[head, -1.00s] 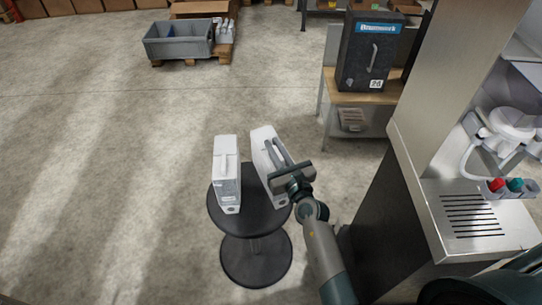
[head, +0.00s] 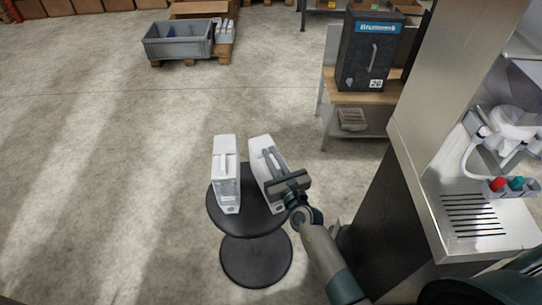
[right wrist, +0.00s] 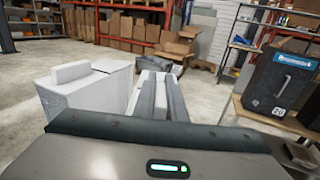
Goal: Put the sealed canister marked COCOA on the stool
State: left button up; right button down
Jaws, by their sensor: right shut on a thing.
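A round dark stool (head: 245,225) stands in the middle of the head view. One white canister (head: 226,180) stands upright on the left of its seat. My right gripper (head: 273,163) is shut on the handle of a second white canister (head: 261,146), over the right part of the seat. This canister is slightly turned; I cannot tell whether its base touches the seat. No name is readable on either canister. The right wrist view shows the left canister (right wrist: 85,90) and the held canister (right wrist: 153,76) between my fingers. My left gripper is not in view.
A dark box (head: 368,55) stands on a wooden-topped bench (head: 365,98) behind right. A metal dispenser with a drip tray (head: 473,215) is close on the right. A grey crate (head: 178,42) sits far back left. The floor left of the stool is clear.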

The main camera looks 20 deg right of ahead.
jog(key=shift+f, duration=0.1)
jog(key=c, duration=1.8)
grip_release()
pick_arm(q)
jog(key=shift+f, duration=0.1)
pick_arm(e)
jog(key=shift+r, duration=0.2)
